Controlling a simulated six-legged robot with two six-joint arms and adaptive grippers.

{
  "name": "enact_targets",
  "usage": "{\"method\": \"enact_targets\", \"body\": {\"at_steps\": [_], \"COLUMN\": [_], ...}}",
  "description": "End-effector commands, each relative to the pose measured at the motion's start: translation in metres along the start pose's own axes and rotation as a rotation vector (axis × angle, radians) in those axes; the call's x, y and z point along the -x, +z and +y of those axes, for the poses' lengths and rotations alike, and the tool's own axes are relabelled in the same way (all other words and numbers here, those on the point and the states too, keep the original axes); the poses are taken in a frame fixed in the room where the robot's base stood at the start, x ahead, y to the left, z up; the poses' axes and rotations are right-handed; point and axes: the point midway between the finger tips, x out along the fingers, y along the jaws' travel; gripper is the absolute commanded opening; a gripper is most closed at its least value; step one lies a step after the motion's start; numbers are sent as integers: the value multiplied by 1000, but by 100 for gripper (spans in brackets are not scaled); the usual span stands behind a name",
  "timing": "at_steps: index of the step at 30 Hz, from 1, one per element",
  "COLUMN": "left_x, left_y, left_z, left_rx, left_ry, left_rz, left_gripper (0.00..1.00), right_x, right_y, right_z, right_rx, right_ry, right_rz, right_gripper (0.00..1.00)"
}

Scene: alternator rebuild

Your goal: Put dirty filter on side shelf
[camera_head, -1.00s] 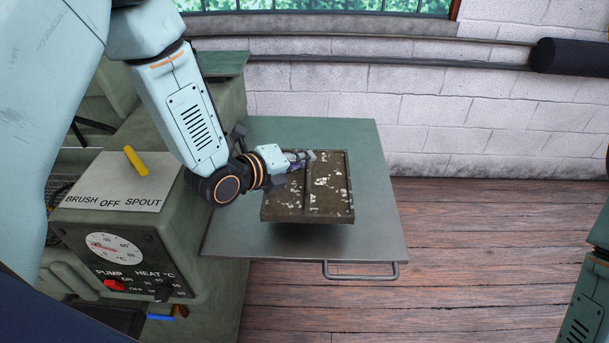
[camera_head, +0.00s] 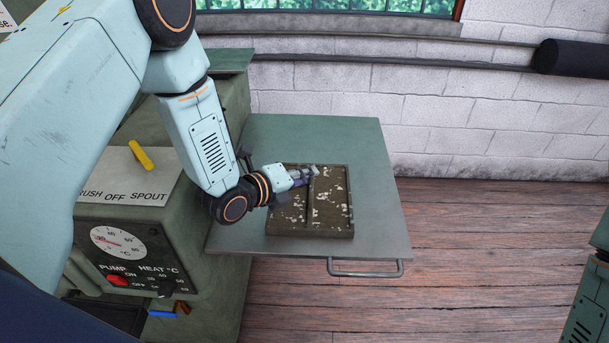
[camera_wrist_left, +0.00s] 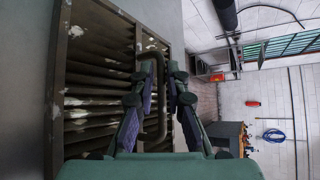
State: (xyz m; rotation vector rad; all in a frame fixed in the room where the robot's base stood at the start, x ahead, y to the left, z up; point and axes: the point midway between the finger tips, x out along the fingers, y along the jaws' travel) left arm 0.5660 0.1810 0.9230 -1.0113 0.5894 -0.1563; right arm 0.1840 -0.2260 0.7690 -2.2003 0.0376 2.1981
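The dirty filter (camera_head: 330,215) is a dark brown square frame with pale flaking patches. It lies flat on the green side shelf (camera_head: 384,215), with no clear gap under it. My left gripper (camera_head: 308,175) is over the filter's middle, at its handle. In the left wrist view the slatted filter (camera_wrist_left: 88,75) fills the left half, and its bar handle (camera_wrist_left: 160,118) runs between the two fingers of the left gripper (camera_wrist_left: 164,78), which close on it near their tips. My right gripper is out of view.
The washer's control box (camera_head: 125,245), with a dial and yellow lever, stands left of the shelf. A metal rail handle (camera_head: 365,272) is on the shelf's front edge. Bare shelf surrounds the filter. A white brick wall (camera_head: 440,110) is behind.

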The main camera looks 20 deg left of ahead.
Motion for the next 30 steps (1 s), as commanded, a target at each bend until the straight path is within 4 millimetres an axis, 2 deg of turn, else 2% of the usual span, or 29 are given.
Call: {"method": "enact_targets", "body": {"at_steps": [1, 5, 16, 30], "left_x": [0, 0, 2, 79], "left_y": [0, 0, 2, 3], "left_z": [0, 0, -5, -4], "left_rx": [0, 0, 0, 7], "left_ry": [0, 0, 0, 1], "left_rz": [0, 0, 0, -3], "left_gripper": [21, 31, 31, 31], "right_x": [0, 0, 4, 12], "right_y": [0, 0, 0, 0], "right_z": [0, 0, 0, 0], "right_rx": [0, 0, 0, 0], "right_ry": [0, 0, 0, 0], "right_rz": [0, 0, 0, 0], "right_gripper": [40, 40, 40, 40]}}
